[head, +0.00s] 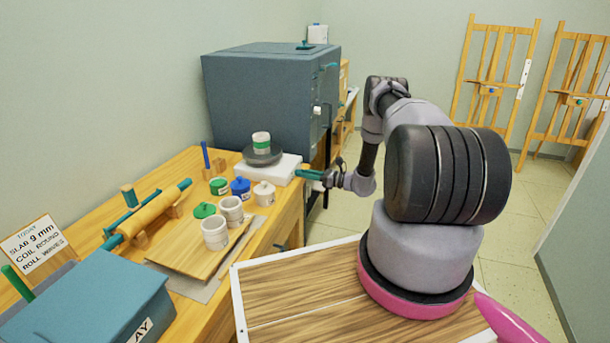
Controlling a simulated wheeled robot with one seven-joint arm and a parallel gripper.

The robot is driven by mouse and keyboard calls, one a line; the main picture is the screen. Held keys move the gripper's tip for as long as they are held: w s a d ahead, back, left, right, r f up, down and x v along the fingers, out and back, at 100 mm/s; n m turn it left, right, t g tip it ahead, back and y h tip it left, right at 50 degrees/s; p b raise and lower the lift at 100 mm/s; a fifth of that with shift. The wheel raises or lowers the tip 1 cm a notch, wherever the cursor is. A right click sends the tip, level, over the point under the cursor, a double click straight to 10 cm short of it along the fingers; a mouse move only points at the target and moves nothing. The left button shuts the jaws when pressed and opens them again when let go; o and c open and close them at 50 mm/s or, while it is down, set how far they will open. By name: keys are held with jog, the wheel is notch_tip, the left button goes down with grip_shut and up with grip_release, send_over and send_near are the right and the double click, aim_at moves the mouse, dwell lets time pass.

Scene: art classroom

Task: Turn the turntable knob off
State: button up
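The turntable is a white base (282,173) with a dark round disc (262,156) on top, on the wooden bench against the left wall. A small white pot with a green band (261,141) stands on the disc. I cannot make out the turntable's knob; it may be behind my gripper or too small to see. My gripper (302,174) has teal fingers and is at the right end of the white base, at about its height. I cannot tell whether the fingers touch it, or whether they are open or shut.
A large blue-grey cabinet (258,102) stands behind the turntable. Green (219,186), blue (240,187) and white (264,193) jars stand just in front of it. Pale cups (215,233) and a wooden board (190,255) are nearer. Open floor lies right, with easels (495,85) beyond.

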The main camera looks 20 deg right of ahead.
grip_shut()
jog(key=shift+n, duration=2.2)
jog(key=o, duration=0.7)
grip_release()
jog(key=shift+o, duration=0.2)
jog(key=shift+d, duration=0.1)
jog(key=v, duration=1)
jog(key=shift+s+d, duration=0.3)
